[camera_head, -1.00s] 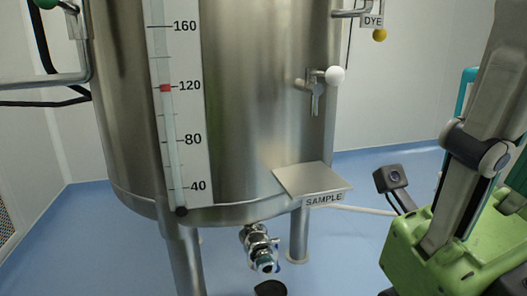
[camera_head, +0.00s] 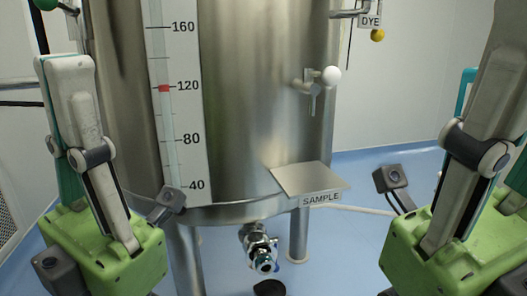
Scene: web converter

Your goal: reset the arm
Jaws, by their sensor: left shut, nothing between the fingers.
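My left gripper (camera_head: 64,64) is at the left of the head view, in front of the steel tank (camera_head: 255,110). Its green body is low in the frame and its grey fingers point up. The fingers are shut with nothing seen between them. My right gripper (camera_head: 480,150) stands at the right edge with its green body low and its grey finger links running up out of the frame. Its fingertips are cut off, so its opening cannot be told. Nothing is seen held in it.
The tank carries a level scale (camera_head: 180,110) with a red mark near 120. A white-knobbed tap (camera_head: 331,76) sits above the SAMPLE shelf (camera_head: 309,180), which is bare. A bottom valve (camera_head: 260,248) hangs below. Blue floor is open between the tank and my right gripper.

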